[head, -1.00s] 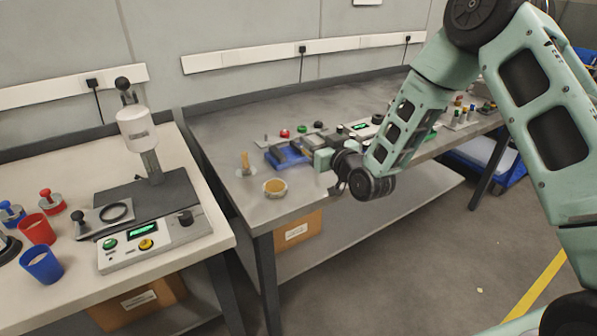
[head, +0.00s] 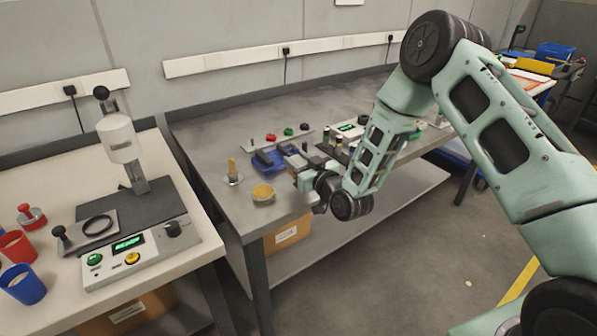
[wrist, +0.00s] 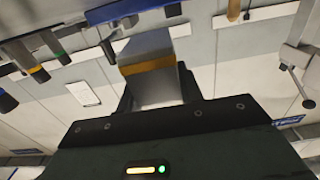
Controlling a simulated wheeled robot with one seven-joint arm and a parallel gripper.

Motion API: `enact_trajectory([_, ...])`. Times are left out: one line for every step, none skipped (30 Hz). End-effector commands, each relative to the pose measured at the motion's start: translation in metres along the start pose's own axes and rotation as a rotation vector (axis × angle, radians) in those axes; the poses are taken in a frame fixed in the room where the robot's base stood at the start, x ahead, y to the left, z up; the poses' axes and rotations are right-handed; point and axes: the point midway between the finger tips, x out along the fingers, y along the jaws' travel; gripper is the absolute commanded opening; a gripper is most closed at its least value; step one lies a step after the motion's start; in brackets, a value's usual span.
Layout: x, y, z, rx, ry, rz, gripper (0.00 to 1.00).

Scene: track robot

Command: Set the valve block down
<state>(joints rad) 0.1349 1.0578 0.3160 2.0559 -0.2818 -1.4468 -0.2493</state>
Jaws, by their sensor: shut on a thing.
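The valve block (wrist: 152,68) is a grey block with an orange-yellow band, held between the two fingers in the wrist view. My gripper (wrist: 155,85) is shut on it. In the head view, my gripper (head: 302,172) is over the front part of the grey workbench (head: 215,135). The grey block (head: 295,162) shows just beyond the fingers, close to a blue holder (head: 262,161). Whether the block touches the bench or the holder I cannot tell.
A yellow-topped round dish (head: 263,194) and a wooden-handled tool (head: 232,172) stand left of my gripper. A strip with red, green and black knobs (head: 272,138) lies behind. A press (head: 122,140) stands on the left table. The bench's back left is clear.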

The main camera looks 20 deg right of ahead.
Motion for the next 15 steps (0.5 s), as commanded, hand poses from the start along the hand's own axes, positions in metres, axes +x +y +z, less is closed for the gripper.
enact_trajectory([0.0,0.0,0.007,0.001,-0.001,0.0,0.04])
enact_trajectory([0.0,0.0,0.011,0.001,-0.002,0.0,0.04])
enact_trajectory([-0.001,0.0,0.017,0.001,-0.003,0.0,0.04])
enact_trajectory([0.0,0.0,0.021,0.001,-0.003,0.001,0.04])
enact_trajectory([0.0,0.0,0.025,0.001,-0.002,0.001,0.04])
enact_trajectory([0.0,0.0,0.029,0.0,-0.001,0.001,0.04])
enact_trajectory([0.0,0.0,0.031,0.0,0.0,0.001,0.04])
enact_trajectory([0.0,0.0,0.033,0.0,0.0,0.0,0.04])
enact_trajectory([0.0,0.0,0.034,-0.001,0.0,0.0,0.04])
enact_trajectory([0.0,0.0,0.035,-0.001,0.0,0.0,0.04])
enact_trajectory([0.0,0.0,0.035,-0.001,0.001,0.0,0.04])
enact_trajectory([0.0,0.0,0.035,-0.001,0.001,0.0,0.04])
enact_trajectory([0.0,0.0,0.035,-0.001,0.001,0.0,0.04])
enact_trajectory([0.0,0.0,0.034,-0.001,0.001,0.0,0.04])
enact_trajectory([0.0,0.0,0.034,-0.001,0.001,0.0,0.04])
